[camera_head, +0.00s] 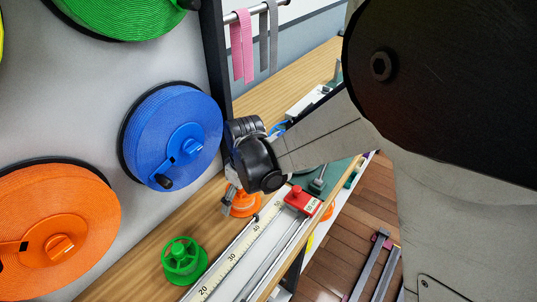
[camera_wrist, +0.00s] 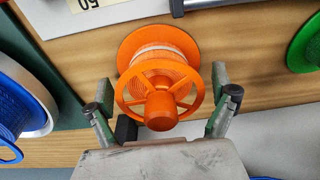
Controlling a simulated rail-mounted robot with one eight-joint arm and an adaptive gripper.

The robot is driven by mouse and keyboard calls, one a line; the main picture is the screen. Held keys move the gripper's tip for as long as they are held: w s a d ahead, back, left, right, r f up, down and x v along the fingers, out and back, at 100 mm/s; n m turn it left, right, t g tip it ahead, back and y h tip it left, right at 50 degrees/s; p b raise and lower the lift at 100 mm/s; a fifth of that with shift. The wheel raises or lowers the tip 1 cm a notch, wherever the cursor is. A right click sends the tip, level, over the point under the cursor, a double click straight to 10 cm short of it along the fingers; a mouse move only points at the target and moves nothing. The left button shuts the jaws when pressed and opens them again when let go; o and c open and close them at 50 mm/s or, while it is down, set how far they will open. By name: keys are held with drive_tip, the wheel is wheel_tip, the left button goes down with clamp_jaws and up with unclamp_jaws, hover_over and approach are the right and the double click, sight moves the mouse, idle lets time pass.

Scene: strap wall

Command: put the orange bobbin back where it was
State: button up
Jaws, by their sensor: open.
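The orange bobbin (camera_head: 246,207) stands on the wooden bench beside the measuring rail, partly hidden by my gripper (camera_head: 230,197) in the head view. My gripper (camera_wrist: 162,92) is open, with one finger on each side of the bobbin's near flange. I see small gaps beside the flange; whether either finger touches it I cannot tell.
A green bobbin (camera_head: 184,261) stands nearer on the bench; it also shows in the wrist view (camera_wrist: 308,45). A blue bobbin (camera_wrist: 18,108) is at the wrist view's left. The ruler rail (camera_head: 232,262) carries a red block (camera_head: 303,199). Large blue (camera_head: 165,125) and orange (camera_head: 50,205) reels hang on the wall.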

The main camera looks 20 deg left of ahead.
drive_tip(key=r+p, duration=0.2)
drive_tip(key=r, duration=0.2)
drive_tip(key=d+r+p, duration=0.1)
drive_tip(key=r+p, duration=0.1)
drive_tip(key=r, duration=0.2)
drive_tip(key=r+p, duration=0.2)
drive_tip(key=r, duration=0.2)
drive_tip(key=shift+s+d+r, duration=0.1)
drive_tip(key=shift+d, duration=0.15)
drive_tip(key=w+d+r+m+t+y+b, duration=0.1)
drive_tip(key=w+d+r+m+t, duration=0.15)
drive_tip(key=w, duration=0.35)
drive_tip(key=w+d+r+m+t+b, duration=0.1)
drive_tip(key=w+d+r, duration=0.3)
drive_tip(key=w, duration=0.1)
drive_tip(key=d+r+m, duration=0.3)
drive_tip(key=d+r, duration=0.2)
drive_tip(key=d, duration=0.8)
drive_tip(key=s+d+m+t, duration=0.1)
drive_tip(key=s+d+m, duration=0.2)
drive_tip(key=d, duration=0.6)
drive_tip(key=s+d+m+t+h+b, duration=0.1)
drive_tip(key=s+d+m, duration=0.2)
drive_tip(key=s+d, duration=0.5)
drive_tip(key=s+d+f+m+t+h+b, duration=0.1)
drive_tip(key=s+d+m, duration=0.2)
drive_tip(key=d, duration=0.7)
drive_tip(key=shift+s+d, duration=0.3)
drive_tip(key=shift+s, duration=0.95)
drive_tip(key=shift+t, duration=0.25)
